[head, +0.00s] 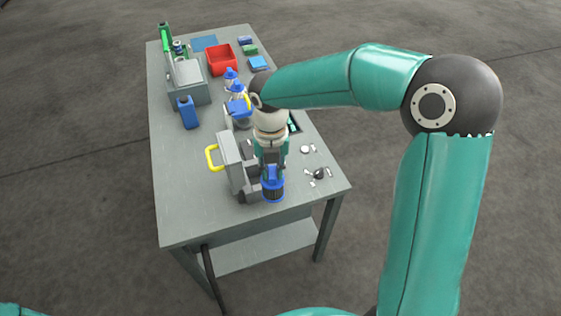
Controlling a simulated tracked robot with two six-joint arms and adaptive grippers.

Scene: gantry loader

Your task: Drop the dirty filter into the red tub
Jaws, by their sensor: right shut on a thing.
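The dirty filter (273,191), a dark cylinder with blue end parts, is at the near part of the table. My right gripper (271,172) points down and is shut on the filter's blue top. The filter is beside a grey stand; whether it touches the stand or the table I cannot tell. The red tub (221,73) stands open at the far end of the table, and the part of its inside that shows looks empty. My left gripper is not in view.
The grey stand (232,163) has an open door with a yellow handle. Blue-topped bottles (231,79) stand between it and the tub. A blue jug (187,113) and a grey box (186,92) are at left. Small metal parts (319,174) lie at right. The table's front left (190,210) is clear.

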